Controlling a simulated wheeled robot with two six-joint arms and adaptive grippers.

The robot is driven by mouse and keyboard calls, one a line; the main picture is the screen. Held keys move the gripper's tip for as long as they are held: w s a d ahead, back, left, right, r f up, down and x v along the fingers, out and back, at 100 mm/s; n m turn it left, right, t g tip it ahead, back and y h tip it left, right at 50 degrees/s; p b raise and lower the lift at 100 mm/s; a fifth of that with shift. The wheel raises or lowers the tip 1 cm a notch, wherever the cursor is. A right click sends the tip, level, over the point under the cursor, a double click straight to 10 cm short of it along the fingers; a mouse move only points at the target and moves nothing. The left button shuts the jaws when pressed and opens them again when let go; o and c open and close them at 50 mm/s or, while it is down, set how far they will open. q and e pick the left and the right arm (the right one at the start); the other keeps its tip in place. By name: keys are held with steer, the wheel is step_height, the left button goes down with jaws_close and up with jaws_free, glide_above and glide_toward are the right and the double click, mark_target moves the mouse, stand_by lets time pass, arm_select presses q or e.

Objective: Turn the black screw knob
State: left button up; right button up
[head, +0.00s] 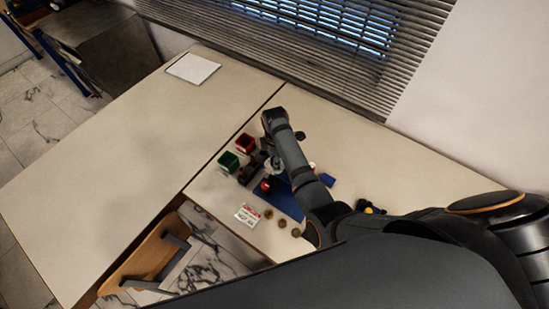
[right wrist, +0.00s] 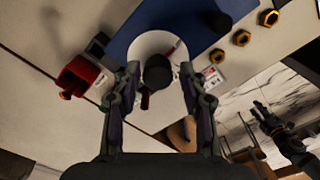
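The black screw knob (right wrist: 158,72) is a round dark cap in the right wrist view. It stands in front of a white round disc (right wrist: 146,42) on a blue base (right wrist: 190,20). My right gripper (right wrist: 160,78) is open, with one finger on each side of the knob and gaps visible on both sides. In the head view, my right arm reaches over the blue base (head: 286,200) and the knob cannot be made out. My left gripper (right wrist: 256,115) shows small at the right of the right wrist view, its fingers apart and empty.
Red (head: 245,143) and green (head: 228,161) bins stand left of the rig. Several brass nuts (head: 282,223) and a white labelled card (head: 247,214) lie in front. A wooden chair (head: 155,254) stands at the front edge. The left table (head: 120,150) is mostly clear.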

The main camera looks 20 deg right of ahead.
steer(key=shift+w, duration=0.1)
steer(key=shift+c, duration=1.1)
jaws_close()
steer(key=shift+m, duration=0.8)
steer(key=m, duration=1)
steer(key=shift+w+m, duration=0.1)
steer(key=shift+m, duration=0.2)
steer(key=m, duration=0.6)
arm_select(q)
steer(key=w, duration=0.3)
steer(key=shift+a+r, duration=0.1)
arm_select(e)
steer(key=m, duration=0.7)
steer(key=shift+m, duration=0.3)
